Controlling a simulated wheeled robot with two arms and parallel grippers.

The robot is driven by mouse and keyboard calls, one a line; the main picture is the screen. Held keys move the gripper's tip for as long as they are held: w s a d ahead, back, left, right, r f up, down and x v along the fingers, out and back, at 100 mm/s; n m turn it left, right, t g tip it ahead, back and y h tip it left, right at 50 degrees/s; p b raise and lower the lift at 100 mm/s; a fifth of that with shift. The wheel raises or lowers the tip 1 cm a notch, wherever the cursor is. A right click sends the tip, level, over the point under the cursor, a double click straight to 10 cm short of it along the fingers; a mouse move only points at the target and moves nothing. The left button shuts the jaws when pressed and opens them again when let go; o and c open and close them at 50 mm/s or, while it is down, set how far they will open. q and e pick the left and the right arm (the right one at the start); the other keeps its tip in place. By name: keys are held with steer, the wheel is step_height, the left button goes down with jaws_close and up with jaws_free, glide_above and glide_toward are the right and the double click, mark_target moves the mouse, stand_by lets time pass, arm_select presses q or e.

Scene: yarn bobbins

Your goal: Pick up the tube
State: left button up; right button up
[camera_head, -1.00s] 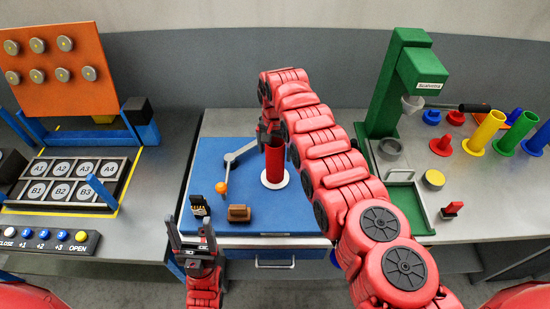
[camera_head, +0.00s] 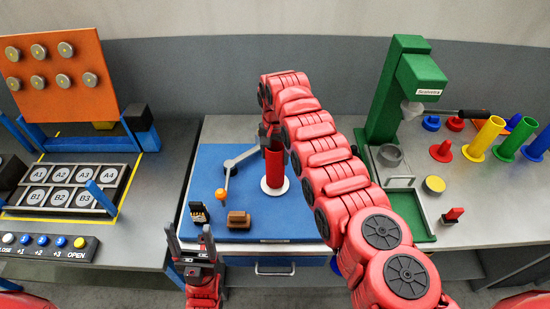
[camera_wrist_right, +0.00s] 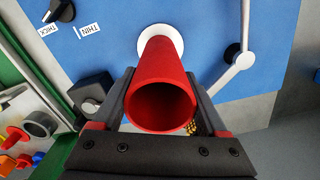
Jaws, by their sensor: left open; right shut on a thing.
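A red tube (camera_head: 274,167) stands upright on a white round base (camera_head: 274,186) on the blue mat. In the right wrist view the red tube (camera_wrist_right: 161,90) shows its open end toward the camera, with the white base (camera_wrist_right: 161,39) beyond it. My right gripper (camera_wrist_right: 160,82) is shut on the tube, one finger on each side. In the head view my right arm hides part of this gripper (camera_head: 268,138). My left gripper (camera_head: 192,244) is open and empty near the front left edge of the blue mat.
A brown block (camera_head: 239,219) and a small black switch (camera_head: 199,212) lie at the mat's front. A green stand (camera_head: 402,95) and colored tubes (camera_head: 484,138) are on the right. A labelled rack (camera_head: 68,185) is on the left.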

step_height(320, 180, up, 9)
steer(key=b, duration=0.3)
steer(key=shift+b, duration=0.3)
